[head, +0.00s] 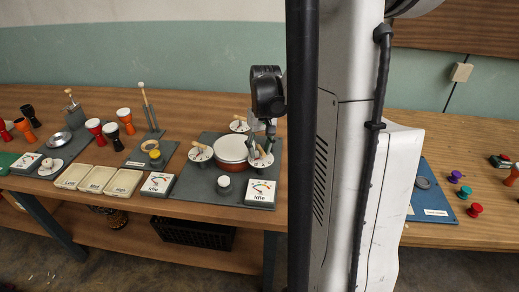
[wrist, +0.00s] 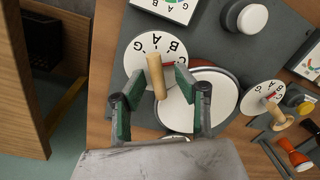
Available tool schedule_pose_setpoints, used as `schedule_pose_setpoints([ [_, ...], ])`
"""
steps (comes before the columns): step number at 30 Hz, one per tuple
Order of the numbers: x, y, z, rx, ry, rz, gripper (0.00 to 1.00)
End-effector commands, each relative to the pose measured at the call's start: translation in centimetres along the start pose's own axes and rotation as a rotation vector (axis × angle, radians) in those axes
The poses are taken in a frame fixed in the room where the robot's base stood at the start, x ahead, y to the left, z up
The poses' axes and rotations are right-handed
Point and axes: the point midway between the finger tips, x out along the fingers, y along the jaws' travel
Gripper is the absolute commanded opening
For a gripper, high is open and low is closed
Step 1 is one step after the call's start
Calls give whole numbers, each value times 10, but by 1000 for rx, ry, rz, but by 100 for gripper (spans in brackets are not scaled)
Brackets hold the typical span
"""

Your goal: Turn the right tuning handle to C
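The right tuning dial (wrist: 132,62) is a white disc with letters including G, A, B and C, beside the drum in the wrist view. Its wooden handle (wrist: 157,78) stands up from it toward the camera. A red pointer (wrist: 168,65) shows near the handle, on the C side. My gripper (wrist: 160,73) has one green-padded finger on each side of this handle, with a gap visible on the right. In the head view my gripper (head: 264,134) is over the right dial (head: 263,158), partly hiding it. The white-topped red drum (head: 231,149) stands beside it.
Another lettered dial with a wooden handle (head: 200,152) is left of the drum, and one more (head: 239,125) is behind it. My arm column blocks the centre.

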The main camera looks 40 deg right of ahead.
Motion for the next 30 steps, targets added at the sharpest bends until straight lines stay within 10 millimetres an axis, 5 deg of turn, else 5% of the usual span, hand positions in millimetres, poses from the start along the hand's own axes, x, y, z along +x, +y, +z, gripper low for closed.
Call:
schedule_pose_setpoints([
  [7, -17, 0, 0, 0, 0, 1, 31],
  [21, -98, 0, 0, 0, 0, 0, 31],
  [30, -120, 0, 0, -1, 0, 0, 31],
])
